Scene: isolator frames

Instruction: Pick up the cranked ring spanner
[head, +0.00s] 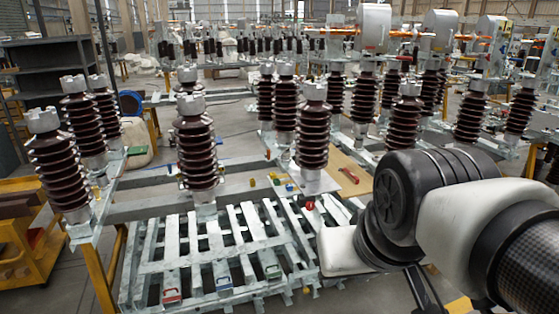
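I cannot make out a cranked ring spanner for certain in the head view. A small red item (348,175) lies on a wooden board behind the rack, too small to identify. Several small yellow, green and blue items lie near it on the metal frame, also too small to name. My arm (400,200) reaches in from the right and hides part of the frame and board. I cannot see my gripper's fingertips. Some thin dark bars show below the arm at the bottom edge, and I cannot tell what they are.
A slatted galvanised rack (215,240) fills the lower middle. Tall brown ribbed insulators (195,150) stand on the metal frames behind and beside it. A yellow cart (35,255) and grey shelves (50,65) are at the left. Some grey floor shows between the frames.

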